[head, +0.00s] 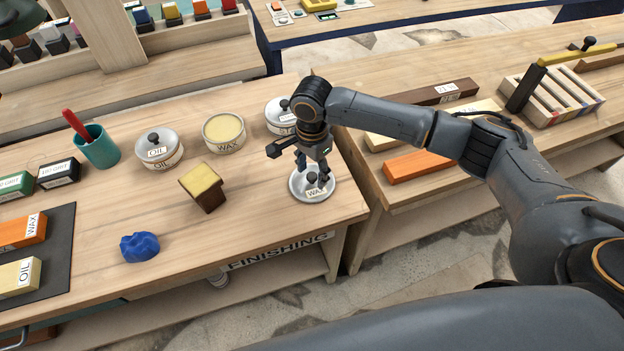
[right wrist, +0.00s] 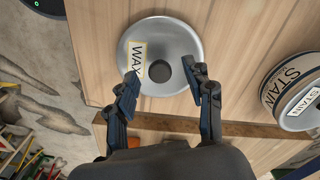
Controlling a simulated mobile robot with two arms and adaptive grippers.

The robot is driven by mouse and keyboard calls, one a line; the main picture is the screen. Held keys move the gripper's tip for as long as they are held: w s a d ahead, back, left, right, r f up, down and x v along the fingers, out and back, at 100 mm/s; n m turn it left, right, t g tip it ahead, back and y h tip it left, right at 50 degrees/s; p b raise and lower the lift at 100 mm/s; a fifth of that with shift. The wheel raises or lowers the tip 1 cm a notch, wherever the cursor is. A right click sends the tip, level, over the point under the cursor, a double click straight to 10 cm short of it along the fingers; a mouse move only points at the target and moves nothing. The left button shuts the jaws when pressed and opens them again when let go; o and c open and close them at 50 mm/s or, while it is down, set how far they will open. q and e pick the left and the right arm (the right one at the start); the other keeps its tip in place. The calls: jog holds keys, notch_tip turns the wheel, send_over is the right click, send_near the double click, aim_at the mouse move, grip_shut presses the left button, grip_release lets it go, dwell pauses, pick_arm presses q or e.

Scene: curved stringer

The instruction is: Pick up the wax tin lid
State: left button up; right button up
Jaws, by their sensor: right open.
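The wax tin lid (head: 299,191) is a round grey metal disc with a dark knob and a WAX label. It lies on the bench top near the right end. In the right wrist view the lid (right wrist: 185,40) lies flat, its knob between my fingertips. My right gripper (head: 318,181) is over the lid, pointing down and open; it also shows in the right wrist view (right wrist: 160,78). The open wax tin (head: 223,133), with pale yellow wax, stands to the left of the lid. My left gripper is not in view.
The stain tin (head: 278,116) stands close behind my right gripper; it also shows in the right wrist view (right wrist: 290,90). The oil tin (head: 159,148), a brown block with a yellow top (head: 206,190) and a blue lump (head: 139,247) are further left. The bench (head: 262,225) ends just right of the lid.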

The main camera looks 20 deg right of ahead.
jog(key=shift+f, duration=0.5)
grip_shut()
jog(key=shift+r, duration=0.1)
